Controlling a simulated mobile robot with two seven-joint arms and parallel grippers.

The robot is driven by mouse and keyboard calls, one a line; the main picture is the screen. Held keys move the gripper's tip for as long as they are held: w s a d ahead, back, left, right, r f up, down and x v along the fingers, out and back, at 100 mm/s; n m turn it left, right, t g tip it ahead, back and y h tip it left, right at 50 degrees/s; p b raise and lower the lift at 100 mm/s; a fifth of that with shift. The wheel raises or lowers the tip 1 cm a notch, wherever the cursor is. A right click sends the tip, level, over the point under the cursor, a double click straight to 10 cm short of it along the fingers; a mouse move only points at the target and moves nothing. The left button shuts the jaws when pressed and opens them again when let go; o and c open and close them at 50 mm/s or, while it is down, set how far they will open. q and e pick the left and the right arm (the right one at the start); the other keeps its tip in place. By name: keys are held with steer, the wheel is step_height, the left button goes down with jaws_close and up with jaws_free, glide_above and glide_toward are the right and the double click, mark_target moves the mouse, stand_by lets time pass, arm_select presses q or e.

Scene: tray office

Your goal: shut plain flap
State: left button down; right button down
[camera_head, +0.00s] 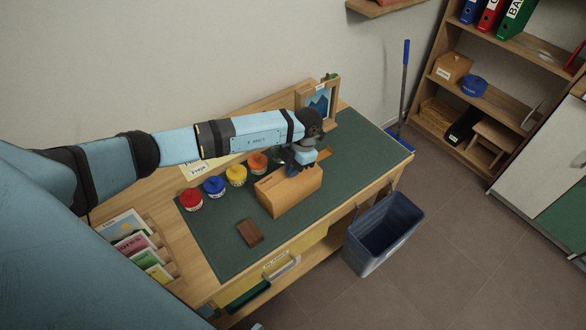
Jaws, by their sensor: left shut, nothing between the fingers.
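A light wooden box (290,196) stands on the green desk mat. A narrow piece of plain wood (324,154) shows just past its right end, beside my gripper; I cannot tell for sure whether it is the open flap. My left gripper (291,171) is shut and empty, right over the top of the box. I cannot tell whether it touches the box. The gripper and wrist hide part of the box's top and back edge. My right gripper is not in view.
A dark brown block (250,232) lies on the mat (215,251) in front of the box. Red (191,199), blue (214,186), yellow (236,175) and orange (257,163) pots stand behind. A picture frame (318,103) stands at the back. A bin (384,235) stands beside the desk.

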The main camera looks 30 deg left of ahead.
arm_select(q)
steer(key=shift+w+a+f+h+b, duration=0.1)
steer(key=shift+a+f+h+b, duration=0.1)
steer(key=shift+f, duration=0.15)
steer(key=shift+a+f+h+b, duration=0.1)
steer(key=shift+f+h+b, duration=0.1)
steer(key=shift+f, duration=0.1)
steer(key=shift+h+b, duration=0.3)
steer(key=shift+h, duration=0.2)
steer(key=shift+g, duration=0.3)
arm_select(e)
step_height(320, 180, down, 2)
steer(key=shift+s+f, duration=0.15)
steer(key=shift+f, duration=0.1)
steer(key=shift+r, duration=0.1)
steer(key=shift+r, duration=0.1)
